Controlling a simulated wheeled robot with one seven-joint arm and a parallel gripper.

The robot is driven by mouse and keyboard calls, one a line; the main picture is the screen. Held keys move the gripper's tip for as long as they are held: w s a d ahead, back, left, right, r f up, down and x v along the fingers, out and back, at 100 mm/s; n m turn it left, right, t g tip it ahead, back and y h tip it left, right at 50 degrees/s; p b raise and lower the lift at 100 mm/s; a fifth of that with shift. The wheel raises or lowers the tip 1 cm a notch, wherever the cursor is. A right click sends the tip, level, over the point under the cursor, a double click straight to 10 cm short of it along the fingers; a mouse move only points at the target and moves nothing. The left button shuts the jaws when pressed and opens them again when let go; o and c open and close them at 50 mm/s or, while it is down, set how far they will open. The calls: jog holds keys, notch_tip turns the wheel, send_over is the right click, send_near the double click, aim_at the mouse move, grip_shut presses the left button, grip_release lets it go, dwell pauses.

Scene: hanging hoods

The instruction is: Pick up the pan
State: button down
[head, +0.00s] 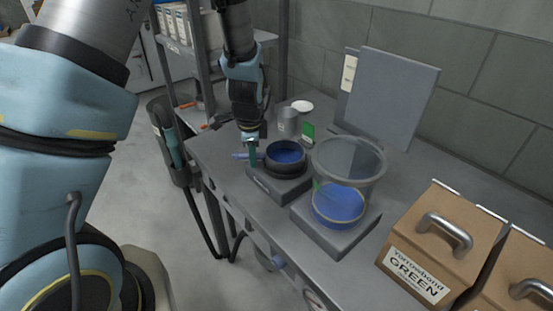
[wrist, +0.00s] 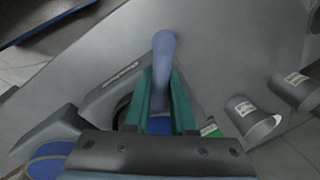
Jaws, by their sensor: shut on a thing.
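The pan (head: 286,157) is dark and round with a blue inside. It sits on the left grey burner block (head: 280,186) on the bench. Its blue handle sticks out to the left in the head view, and the handle shows between the fingers in the wrist view (wrist: 164,48). My gripper (head: 250,148) points down at the handle, with its teal fingers (wrist: 162,85) shut on it from both sides. In the wrist view most of the pan's bowl is hidden behind the gripper.
A clear glass vessel with blue contents (head: 349,165) stands on a second block right of the pan. A grey can (head: 288,123) and a green-labelled item (head: 308,132) stand behind. Brown boxes (head: 438,243) are at the front right. A grey panel (head: 392,95) leans near the wall.

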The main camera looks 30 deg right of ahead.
dwell(0.4)
notch_tip(320, 180, up, 10)
jog(key=shift+r+b, duration=0.1)
jog(key=shift+b, duration=1.15)
dwell(0.3)
